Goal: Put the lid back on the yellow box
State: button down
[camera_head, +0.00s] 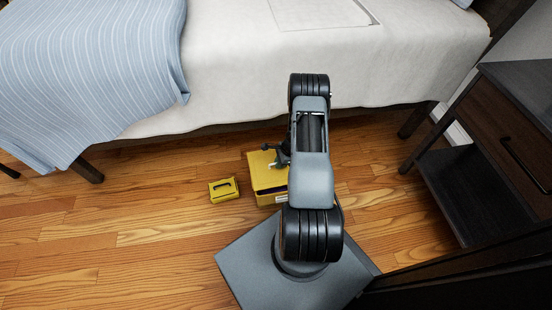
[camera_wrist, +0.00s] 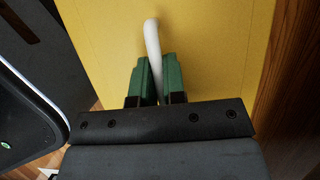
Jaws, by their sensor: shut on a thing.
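The yellow box (camera_head: 267,199) stands on the wooden floor in front of the bed, its right part hidden behind my arm. Its yellow lid (camera_head: 262,172) is over the top of the box; I cannot tell whether it rests fully seated or sits slightly above. In the wrist view the lid (camera_wrist: 215,50) is a broad yellow panel with a thin white curved handle (camera_wrist: 151,38). My gripper (camera_wrist: 157,76) is shut on that handle with its green fingertips on both sides. In the head view my gripper (camera_head: 279,156) is dark and partly hidden by the arm.
A small yellow case (camera_head: 223,190) with a black handle lies on the floor left of the box. The bed (camera_head: 240,75) overhangs behind it. A dark nightstand (camera_head: 490,150) stands at the right. The floor (camera_head: 110,240) at the left is clear.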

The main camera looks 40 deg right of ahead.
jog(key=shift+s+d+f+b, duration=0.15)
jog(key=shift+f+b, duration=0.2)
jog(key=shift+f, duration=0.2)
jog(key=shift+d+f+b, duration=0.1)
jog(key=shift+f+b, duration=0.2)
jog(key=shift+f, duration=0.2)
jog(key=shift+f+b, duration=1.8)
jog(key=shift+f, duration=0.5)
jog(key=shift+f+b, duration=0.1)
jog(key=shift+b, duration=0.4)
dwell(0.4)
jog(key=c, duration=1.1)
grip_release()
jog(key=shift+o, duration=0.3)
jog(key=o, duration=0.4)
